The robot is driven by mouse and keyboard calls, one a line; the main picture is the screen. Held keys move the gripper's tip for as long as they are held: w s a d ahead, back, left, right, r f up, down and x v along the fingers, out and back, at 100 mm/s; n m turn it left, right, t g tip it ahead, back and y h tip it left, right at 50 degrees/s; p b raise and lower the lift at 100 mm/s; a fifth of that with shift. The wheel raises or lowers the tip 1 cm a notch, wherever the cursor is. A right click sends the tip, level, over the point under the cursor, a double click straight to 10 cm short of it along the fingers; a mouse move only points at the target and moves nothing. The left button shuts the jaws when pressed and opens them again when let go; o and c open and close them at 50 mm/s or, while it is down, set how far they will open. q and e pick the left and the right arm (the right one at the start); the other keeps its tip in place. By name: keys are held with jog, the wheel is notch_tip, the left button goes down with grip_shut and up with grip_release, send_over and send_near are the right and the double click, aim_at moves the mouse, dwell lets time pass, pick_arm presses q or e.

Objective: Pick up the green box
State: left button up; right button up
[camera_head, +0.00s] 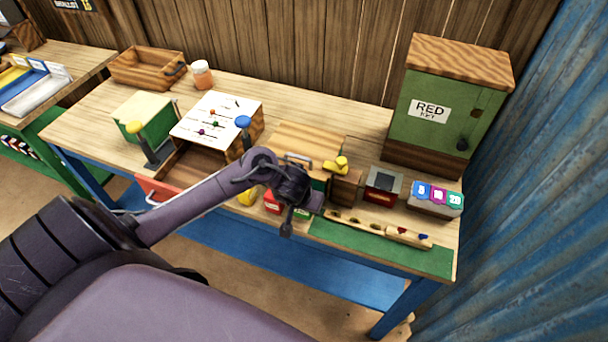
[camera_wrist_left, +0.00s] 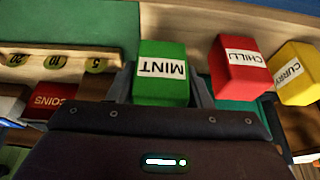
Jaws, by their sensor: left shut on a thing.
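The green box (camera_wrist_left: 160,88) has a white label reading MINT, upside down in the left wrist view. My left gripper (camera_wrist_left: 164,72) is shut on it, with one finger on each side. In the head view my left gripper (camera_head: 290,212) hangs at the front edge of the table and hides most of the green box (camera_head: 302,214). Whether the box is clear of the surface under it I cannot tell. My right gripper is not in view.
A red CHILLI box (camera_wrist_left: 240,72) and a yellow CURRY box (camera_wrist_left: 294,82) stand just right of the green box in the wrist view. A wooden rail (camera_head: 380,227) lies on the green mat (camera_head: 345,243). An open drawer (camera_head: 190,175) is left of my forearm.

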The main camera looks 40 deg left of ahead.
pick_arm(q)
notch_tip(320, 180, up, 18)
jog(key=p, duration=0.7)
jog(key=shift+f, duration=0.15)
